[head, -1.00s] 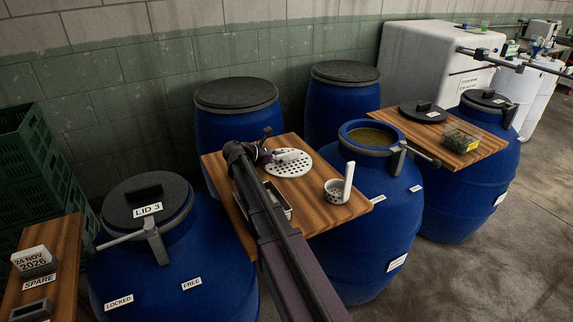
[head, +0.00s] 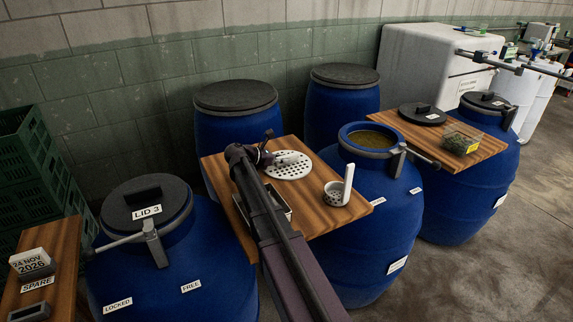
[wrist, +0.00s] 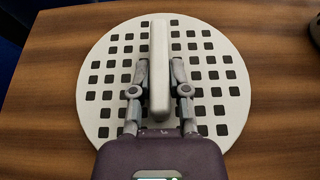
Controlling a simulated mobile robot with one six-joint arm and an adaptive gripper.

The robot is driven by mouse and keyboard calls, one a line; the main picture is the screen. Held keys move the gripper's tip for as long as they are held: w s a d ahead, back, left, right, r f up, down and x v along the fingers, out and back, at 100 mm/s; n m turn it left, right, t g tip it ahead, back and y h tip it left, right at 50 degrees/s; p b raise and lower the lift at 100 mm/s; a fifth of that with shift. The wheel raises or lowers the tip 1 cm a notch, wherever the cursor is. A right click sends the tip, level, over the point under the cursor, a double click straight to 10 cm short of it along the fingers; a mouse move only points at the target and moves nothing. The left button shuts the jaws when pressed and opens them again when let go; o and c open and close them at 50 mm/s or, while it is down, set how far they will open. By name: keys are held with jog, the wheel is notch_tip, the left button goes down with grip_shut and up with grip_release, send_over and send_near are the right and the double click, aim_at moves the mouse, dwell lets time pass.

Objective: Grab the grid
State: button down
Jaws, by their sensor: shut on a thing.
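The grid is a round white disc (wrist: 220,65) with rows of square holes and a raised white bar handle (wrist: 159,40) across its middle. In the head view the grid (head: 298,172) lies on the wooden board, partly covered by my arm. My gripper (wrist: 159,75) is shut on the grid's handle, one finger against each side. In the head view my gripper (head: 283,160) is small at the grid's left part. I cannot tell whether the disc touches the board or is slightly above it.
The wooden board (head: 325,218) also holds a perforated cup with a tall white handle (head: 340,190) and a metal tray partly behind my arm. An open blue barrel (head: 372,205) with brownish liquid stands right. A closed barrel marked LID 3 (head: 170,255) stands left.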

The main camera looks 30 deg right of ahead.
aim_at(283, 156)
jog(key=shift+r, duration=0.1)
dwell(0.3)
notch_tip(283, 156, up, 10)
jog(key=p, duration=1)
dwell(0.7)
